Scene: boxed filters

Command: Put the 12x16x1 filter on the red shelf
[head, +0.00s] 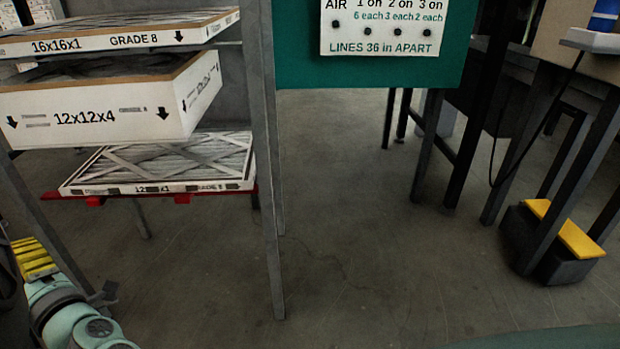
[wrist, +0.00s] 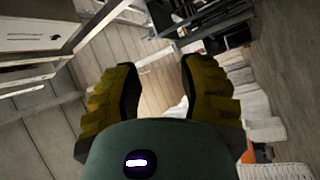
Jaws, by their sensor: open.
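A thin filter (head: 160,165) with a white frame and crossed bracing lies flat on the red shelf (head: 185,197). Its front label reads roughly 12, an unclear middle number, x1, GRADE 8. The red shelf shows only as a thin edge under this filter. My gripper (head: 33,258) is at the lower left of the head view, below and left of the red shelf and apart from it. In the wrist view my gripper (wrist: 158,80) has its yellow fingers spread, with nothing between them.
A 12x12x4 box (head: 110,105) sits above the thin filter, and a 16x16x1 filter (head: 110,40) above that. A grey rack post (head: 265,150) stands at their right. A black stand with a yellow top (head: 565,228) is at the right. The middle floor is clear.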

